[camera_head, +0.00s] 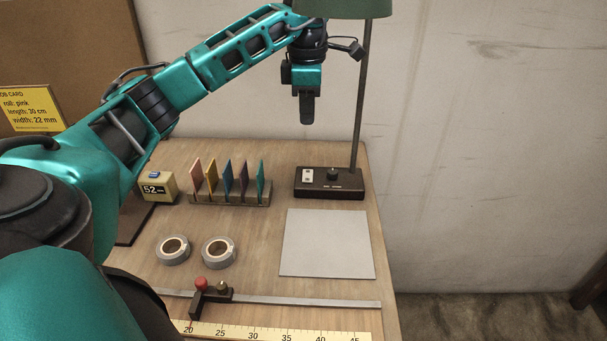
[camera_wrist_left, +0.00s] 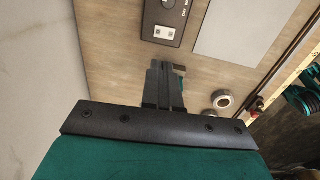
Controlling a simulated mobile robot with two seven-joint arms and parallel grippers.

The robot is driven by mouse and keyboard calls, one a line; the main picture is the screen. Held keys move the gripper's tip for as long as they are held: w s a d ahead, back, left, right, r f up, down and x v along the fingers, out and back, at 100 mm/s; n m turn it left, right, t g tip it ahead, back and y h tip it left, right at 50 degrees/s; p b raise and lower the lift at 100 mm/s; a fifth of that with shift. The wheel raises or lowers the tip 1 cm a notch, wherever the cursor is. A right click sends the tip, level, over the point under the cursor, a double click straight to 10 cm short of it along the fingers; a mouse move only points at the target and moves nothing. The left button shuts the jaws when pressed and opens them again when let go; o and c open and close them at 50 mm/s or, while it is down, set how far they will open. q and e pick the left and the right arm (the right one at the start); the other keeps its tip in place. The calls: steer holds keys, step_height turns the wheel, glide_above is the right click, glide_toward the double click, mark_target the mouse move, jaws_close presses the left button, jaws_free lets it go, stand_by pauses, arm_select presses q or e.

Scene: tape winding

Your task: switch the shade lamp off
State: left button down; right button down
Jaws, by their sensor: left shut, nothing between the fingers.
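The shade lamp has a dark base (camera_head: 329,183) at the back right of the table, with a white rocker switch (camera_head: 308,175) and a dark knob (camera_head: 333,174) on top. A pole rises from it to a green shade (camera_head: 342,8), cut off by the top edge. My left gripper (camera_head: 307,112) is shut and empty, pointing down, high above and a little left of the base. In the left wrist view my left gripper (camera_wrist_left: 167,72) shows below the lamp base (camera_wrist_left: 166,18) and its white switch (camera_wrist_left: 164,33). My right gripper is not in view.
A rack (camera_head: 230,192) of coloured cards and a yellow counter (camera_head: 158,187) stand left of the lamp. Two grey tape rolls, left (camera_head: 172,250) and right (camera_head: 219,251), lie in front. A grey sheet (camera_head: 328,244) lies before the base. A rail with slider (camera_head: 290,300) crosses the front.

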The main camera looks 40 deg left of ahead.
mark_target(306, 172)
arm_select(q)
steer(key=shift+a+r+b, duration=0.15)
steer(key=shift+a+b, duration=0.05)
steer(key=shift+b, duration=0.4)
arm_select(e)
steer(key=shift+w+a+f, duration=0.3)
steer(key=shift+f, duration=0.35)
arm_select(q)
steer(key=f, duration=0.4)
steer(key=f+b, duration=0.1)
steer(key=f, duration=0.3)
steer(key=w+a+f+b, duration=0.1)
steer(key=f, duration=0.4)
steer(key=shift+w+f, duration=0.1)
steer(key=shift+f, duration=0.4)
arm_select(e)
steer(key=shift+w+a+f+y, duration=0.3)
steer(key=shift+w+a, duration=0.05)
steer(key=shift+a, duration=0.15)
